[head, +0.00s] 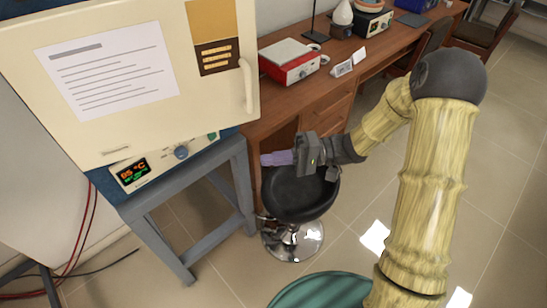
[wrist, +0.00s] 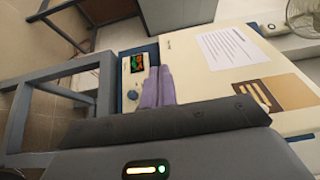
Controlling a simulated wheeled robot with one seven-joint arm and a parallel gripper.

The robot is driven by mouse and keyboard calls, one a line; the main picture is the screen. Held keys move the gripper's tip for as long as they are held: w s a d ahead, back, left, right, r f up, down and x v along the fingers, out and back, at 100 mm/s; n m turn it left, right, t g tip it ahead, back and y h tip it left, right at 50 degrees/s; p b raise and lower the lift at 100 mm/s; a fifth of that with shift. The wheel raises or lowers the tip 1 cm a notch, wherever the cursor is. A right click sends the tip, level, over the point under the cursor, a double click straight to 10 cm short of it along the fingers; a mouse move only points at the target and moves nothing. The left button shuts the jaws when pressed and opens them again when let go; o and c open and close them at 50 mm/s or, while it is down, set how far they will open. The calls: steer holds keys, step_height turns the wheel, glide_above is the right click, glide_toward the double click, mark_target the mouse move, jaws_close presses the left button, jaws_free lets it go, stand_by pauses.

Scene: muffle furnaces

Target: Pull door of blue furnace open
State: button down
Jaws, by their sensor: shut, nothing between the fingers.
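The blue furnace shows a cream door (head: 112,118) with a white paper notice and a brown-and-tan panel. A pale vertical handle (head: 247,86) is at the door's right edge. The control panel (head: 165,160) with a lit display and a blue knob is below the door. The door looks closed. My gripper (head: 266,159) is to the right of the furnace, lower than the handle and apart from it, above a black stool. Its purple fingers are together and empty. In the wrist view the fingers (wrist: 158,88) appear in front of the control panel and door (wrist: 215,62); the handle is not clear there.
The furnace stands on a blue-grey metal stand (head: 190,205). A black round stool (head: 298,195) is under my gripper. A wooden desk (head: 330,85) with a red-and-white device (head: 289,61) runs behind. Cables lie on the floor at left. Tiled floor is open at right.

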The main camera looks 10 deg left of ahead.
steer(key=w+d, duration=0.5)
steer(key=w, duration=0.5)
steer(key=shift+w, duration=0.3)
